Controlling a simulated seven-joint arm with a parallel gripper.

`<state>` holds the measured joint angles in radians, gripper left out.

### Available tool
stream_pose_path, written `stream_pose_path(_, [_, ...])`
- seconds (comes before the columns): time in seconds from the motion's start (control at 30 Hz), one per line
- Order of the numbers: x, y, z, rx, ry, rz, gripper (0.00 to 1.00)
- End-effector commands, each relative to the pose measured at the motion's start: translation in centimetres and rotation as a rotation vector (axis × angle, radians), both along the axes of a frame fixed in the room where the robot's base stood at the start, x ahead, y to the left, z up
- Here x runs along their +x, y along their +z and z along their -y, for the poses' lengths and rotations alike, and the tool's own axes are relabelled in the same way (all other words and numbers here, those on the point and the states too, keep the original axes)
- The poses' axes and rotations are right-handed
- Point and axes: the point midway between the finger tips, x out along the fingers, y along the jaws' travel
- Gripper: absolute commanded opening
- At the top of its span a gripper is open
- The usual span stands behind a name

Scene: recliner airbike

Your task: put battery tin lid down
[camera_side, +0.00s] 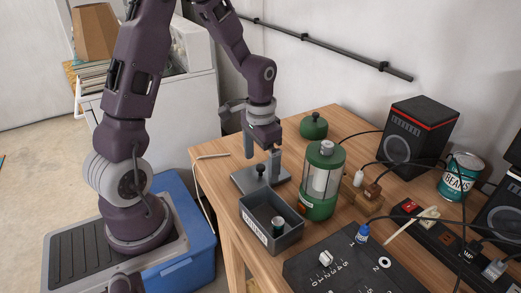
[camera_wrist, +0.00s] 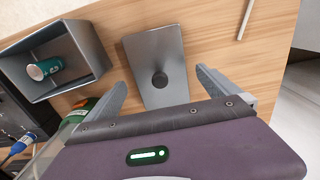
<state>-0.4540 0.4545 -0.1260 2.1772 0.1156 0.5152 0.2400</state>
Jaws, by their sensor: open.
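The battery tin lid (camera_side: 246,181) is a flat grey plate with a dark round knob (camera_side: 261,170). It appears to lie flat on the wooden table just behind the tin; the lid (camera_wrist: 152,48) and knob (camera_wrist: 160,80) also show in the wrist view. The open grey battery tin (camera_side: 259,236) has a white label in front and holds a green battery (camera_side: 278,226). In the wrist view the tin (camera_wrist: 88,47) is at the upper left. My gripper (camera_side: 261,158) is open above the lid, its fingers (camera_wrist: 161,84) apart on either side of the knob.
A black switch panel (camera_side: 335,268) lies in front right. Speakers, a beans can (camera_side: 460,176) and cables fill the right.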

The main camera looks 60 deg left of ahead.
Motion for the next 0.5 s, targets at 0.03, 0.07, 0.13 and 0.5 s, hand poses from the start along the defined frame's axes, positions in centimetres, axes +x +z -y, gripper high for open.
stream_pose_path(0.03, [0.1,1.5,-0.1,0.004,0.0,0.008,1.0])
stream_pose_path(0.07, [0.2,2.4,-0.1,0.004,0.0,0.008,1.0])
stream_pose_path(0.13, [0.1,4.4,0.0,0.004,0.0,0.009,1.0])
stream_pose_path(0.5, [-0.7,10.9,1.0,0.018,-0.005,0.029,1.0])
